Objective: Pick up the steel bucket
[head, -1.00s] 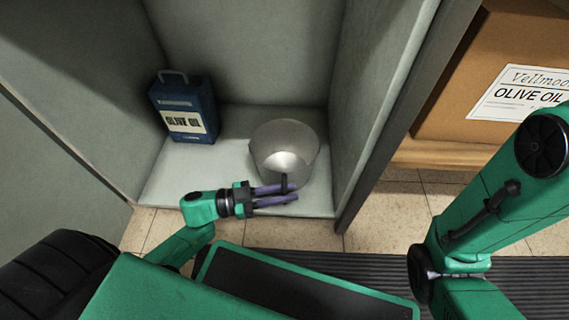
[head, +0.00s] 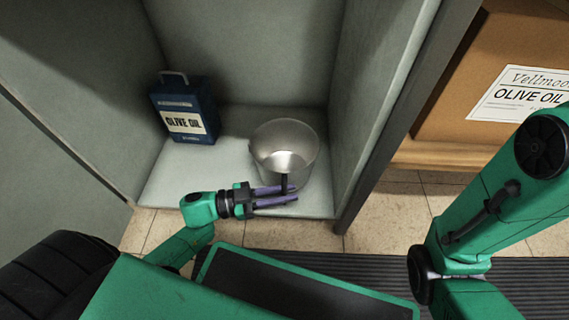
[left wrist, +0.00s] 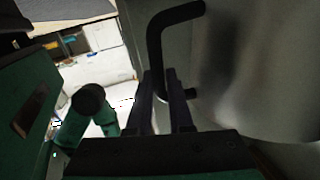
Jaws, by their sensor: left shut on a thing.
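The steel bucket (head: 285,132) stands upright on the pale floor of a grey cubicle, with its open top facing up. A dark handle (left wrist: 172,18) is fixed to its near side. My left gripper (head: 292,195) is at the bucket's near side, its purple fingers shut on this handle. In the left wrist view the handle runs down between the two fingers (left wrist: 164,95), and the bucket's curved grey wall (left wrist: 240,70) fills the right. The bucket's lower near side is partly hidden by the fingers. My right gripper is out of view.
A blue olive oil can (head: 184,110) stands at the cubicle's back left, apart from the bucket. The cubicle's right wall (head: 370,100) is close to the bucket. A large cardboard box (head: 455,95) is beyond it. Cubicle floor left of the bucket is clear.

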